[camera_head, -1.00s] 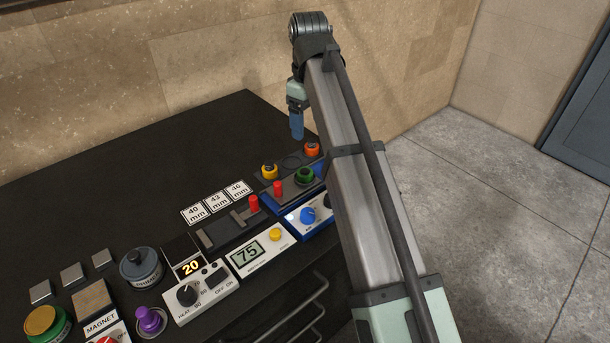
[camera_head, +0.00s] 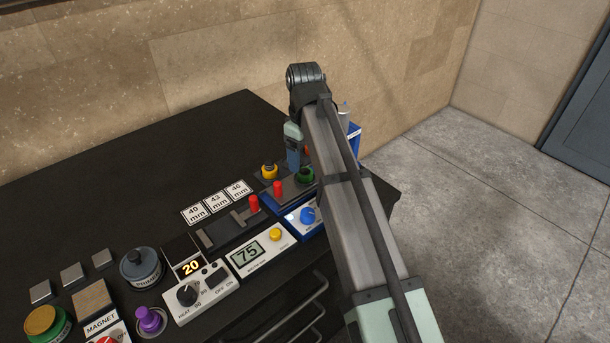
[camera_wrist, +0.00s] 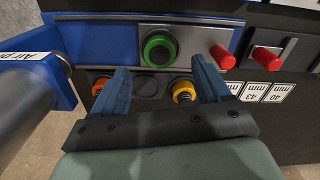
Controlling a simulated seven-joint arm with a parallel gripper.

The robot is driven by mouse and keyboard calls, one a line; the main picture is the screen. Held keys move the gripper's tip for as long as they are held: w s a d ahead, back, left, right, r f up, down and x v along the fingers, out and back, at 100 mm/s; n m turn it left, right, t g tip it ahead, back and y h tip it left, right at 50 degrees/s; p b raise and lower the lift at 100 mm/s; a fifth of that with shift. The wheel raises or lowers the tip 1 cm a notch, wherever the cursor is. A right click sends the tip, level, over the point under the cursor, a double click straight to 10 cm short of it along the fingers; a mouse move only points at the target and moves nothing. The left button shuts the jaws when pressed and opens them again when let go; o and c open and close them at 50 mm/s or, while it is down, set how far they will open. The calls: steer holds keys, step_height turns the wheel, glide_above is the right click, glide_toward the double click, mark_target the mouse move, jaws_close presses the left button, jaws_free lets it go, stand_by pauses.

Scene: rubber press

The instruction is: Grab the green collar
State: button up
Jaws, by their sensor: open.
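The green collar (camera_head: 305,174) is a ring seated around a dark round centre on the blue-based press unit at the right of the bench. In the wrist view the green collar (camera_wrist: 159,49) lies just beyond my fingertips, a little left of the middle between them. My gripper (camera_wrist: 160,78) is open and empty, with a blue finger on each side. It does not touch the collar. In the head view my arm hides most of the gripper; one blue finger (camera_head: 294,152) shows behind the collar.
A yellow collar (camera_wrist: 183,92) and an orange collar (camera_wrist: 100,86) sit on a dark rack with an empty round seat between them. Red levers (camera_wrist: 222,57) stand beside the green collar. A blue air unit (camera_wrist: 45,75) stands close to one finger.

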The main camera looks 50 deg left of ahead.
mark_target(305, 170)
step_height(305, 170, down, 4)
steer(key=shift+f, duration=0.2)
steer(key=c, duration=1.3)
